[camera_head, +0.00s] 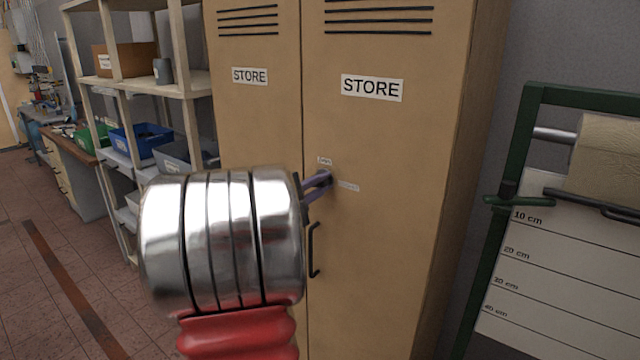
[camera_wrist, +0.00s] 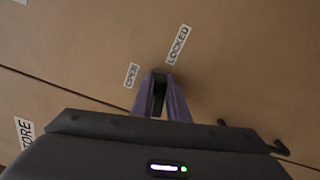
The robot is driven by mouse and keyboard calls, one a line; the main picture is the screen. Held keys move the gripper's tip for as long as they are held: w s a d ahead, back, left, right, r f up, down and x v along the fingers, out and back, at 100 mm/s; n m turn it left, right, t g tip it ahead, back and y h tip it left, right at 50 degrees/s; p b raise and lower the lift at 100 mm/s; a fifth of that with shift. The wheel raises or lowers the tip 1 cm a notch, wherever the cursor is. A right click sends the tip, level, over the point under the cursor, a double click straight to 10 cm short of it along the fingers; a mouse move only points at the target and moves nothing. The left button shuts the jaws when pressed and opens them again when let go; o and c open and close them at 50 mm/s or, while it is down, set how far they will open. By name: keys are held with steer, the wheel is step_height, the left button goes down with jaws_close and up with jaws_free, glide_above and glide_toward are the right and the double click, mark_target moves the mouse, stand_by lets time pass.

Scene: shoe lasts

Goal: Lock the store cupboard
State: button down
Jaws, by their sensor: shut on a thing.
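The store cupboard (camera_head: 385,230) is tan, with two closed doors marked STORE. My gripper (camera_head: 318,183) is at the right door near the seam, above the black door handle (camera_head: 314,250). In the wrist view, my gripper's purple fingers (camera_wrist: 163,100) are shut on a small dark lock piece (camera_wrist: 158,90) at the door face. A small OPEN label (camera_wrist: 131,75) and a LOCKED label (camera_wrist: 178,45) are beside it. In the head view, OPEN is above the lock and LOCKED to its right. The fingers hide most of the lock piece; I cannot tell which label it points to.
Open shelving (camera_head: 180,85) with blue and green bins stands left of the cupboard. A green-framed stand (camera_head: 515,150) with a paper roll and a centimetre scale is to the right. The tiled floor (camera_head: 60,260) at the left is mostly clear.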

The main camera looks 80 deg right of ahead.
steer(key=shift+f+m, duration=0.2)
steer(key=shift+m, duration=0.5)
steer(key=shift+f+m, duration=0.15)
steer(key=shift+m, duration=0.55)
steer(key=c, duration=1.7)
jaws_free()
steer(key=v, duration=1.3)
steer(key=shift+w+a, duration=0.15)
steer(key=shift+a, duration=0.2)
steer(key=shift+f, duration=0.1)
